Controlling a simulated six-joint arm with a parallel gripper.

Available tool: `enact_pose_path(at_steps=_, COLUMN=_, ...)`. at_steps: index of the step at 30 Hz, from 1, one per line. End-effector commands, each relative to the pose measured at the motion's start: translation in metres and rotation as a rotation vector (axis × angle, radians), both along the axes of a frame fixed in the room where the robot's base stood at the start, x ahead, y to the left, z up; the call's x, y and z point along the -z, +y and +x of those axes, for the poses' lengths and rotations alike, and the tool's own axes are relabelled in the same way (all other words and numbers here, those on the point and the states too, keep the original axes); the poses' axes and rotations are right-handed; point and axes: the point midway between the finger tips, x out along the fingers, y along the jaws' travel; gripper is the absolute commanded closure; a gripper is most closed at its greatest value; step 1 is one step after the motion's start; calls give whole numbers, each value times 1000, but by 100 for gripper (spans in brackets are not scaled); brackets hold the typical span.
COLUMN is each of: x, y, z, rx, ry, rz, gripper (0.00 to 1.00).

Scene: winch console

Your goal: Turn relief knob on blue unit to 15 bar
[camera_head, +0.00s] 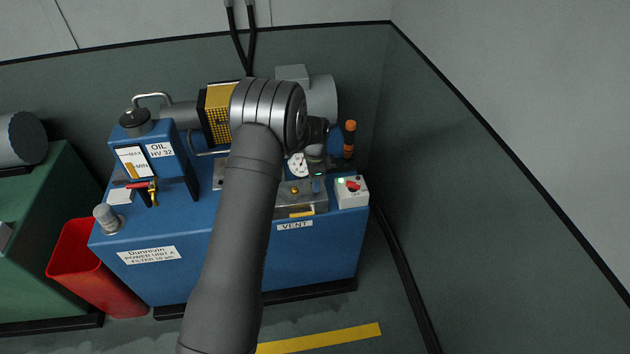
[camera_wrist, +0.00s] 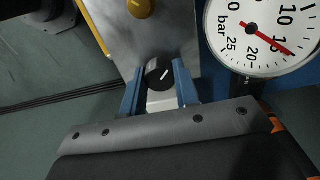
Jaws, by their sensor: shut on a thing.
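The relief knob (camera_wrist: 160,74) is black with a white pointer line that slants up to the right in the wrist view. My gripper (camera_wrist: 157,77) has its two blue fingers on either side of the knob, shut on it. The white pressure gauge (camera_wrist: 240,62), marked in bar, is at the upper right of the wrist view, partly cut off. The blue unit (camera_head: 318,248) stands in the middle of the head view, where the gauge (camera_head: 296,168) also shows. My arm hides much of the valve area there.
A yellow knob (camera_wrist: 140,6) sits near the relief knob. A switch box (camera_head: 352,196) with a red knob and green light is at the unit's right. An orange-topped lever (camera_head: 349,138) stands behind it. A red bin (camera_head: 85,270) and green unit (camera_head: 40,235) are at left.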

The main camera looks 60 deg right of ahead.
Motion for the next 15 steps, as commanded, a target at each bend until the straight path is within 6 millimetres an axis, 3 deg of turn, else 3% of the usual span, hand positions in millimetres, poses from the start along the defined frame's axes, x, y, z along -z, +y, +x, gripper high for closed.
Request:
enact_pose_path(at_steps=11, x=0, y=0, z=0, rx=2, ry=0, rz=0, gripper=95)
enact_pose_path(at_steps=12, x=0, y=0, z=0, rx=2, ry=0, rz=0, gripper=64)
enact_pose_path(at_steps=15, x=0, y=0, z=0, rx=2, ry=0, rz=0, gripper=50)
